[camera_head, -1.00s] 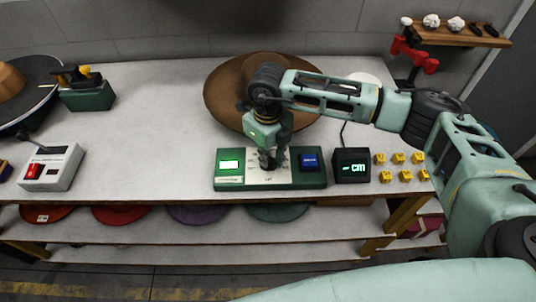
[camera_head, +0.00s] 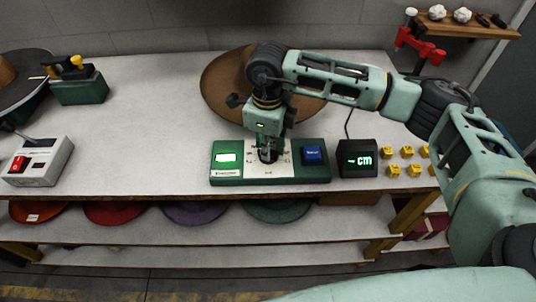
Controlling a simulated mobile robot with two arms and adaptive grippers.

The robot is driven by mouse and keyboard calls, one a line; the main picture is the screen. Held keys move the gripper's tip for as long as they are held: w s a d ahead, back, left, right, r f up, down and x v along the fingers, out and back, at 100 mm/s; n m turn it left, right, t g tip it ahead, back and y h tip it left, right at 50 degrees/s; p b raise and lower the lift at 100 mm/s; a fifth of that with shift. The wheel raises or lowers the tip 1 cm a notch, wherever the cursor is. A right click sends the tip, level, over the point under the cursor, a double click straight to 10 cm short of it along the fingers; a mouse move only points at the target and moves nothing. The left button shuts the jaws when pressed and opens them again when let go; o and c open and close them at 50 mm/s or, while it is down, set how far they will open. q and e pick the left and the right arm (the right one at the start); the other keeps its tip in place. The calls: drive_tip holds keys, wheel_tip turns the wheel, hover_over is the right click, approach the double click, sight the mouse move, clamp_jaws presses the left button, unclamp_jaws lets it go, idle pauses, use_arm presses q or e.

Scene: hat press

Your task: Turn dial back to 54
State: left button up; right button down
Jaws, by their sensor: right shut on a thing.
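A green control box (camera_head: 300,178) stands near the front edge of the table. It has a lit screen (camera_head: 228,158) at its left, a white dial face (camera_head: 284,169) in the middle and a blue button (camera_head: 314,154) at its right. My right gripper (camera_head: 268,155) points down over the dial face and is shut on the dial, which it mostly hides. The dial's setting cannot be read. A black display (camera_head: 359,160) beside the box shows green "cm" characters. My left gripper is not in view.
A brown hat (camera_head: 222,88) lies behind my right gripper. A white box with a red switch (camera_head: 38,162) stands at the left, near a green device (camera_head: 80,88). Several yellow blocks (camera_head: 394,171) lie at the right. The table's middle left is clear.

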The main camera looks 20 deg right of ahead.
drive_tip(key=n+b, duration=0.4)
drive_tip(key=shift+w+f+b, duration=0.1)
drive_tip(key=shift+f+b, duration=0.1)
drive_tip(key=shift+b, duration=0.2)
drive_tip(key=shift+r+n+b, duration=0.25)
drive_tip(key=shift+n+b, duration=1.05)
drive_tip(key=shift+n, duration=0.5)
drive_tip(key=c, duration=1.7)
unclamp_jaws()
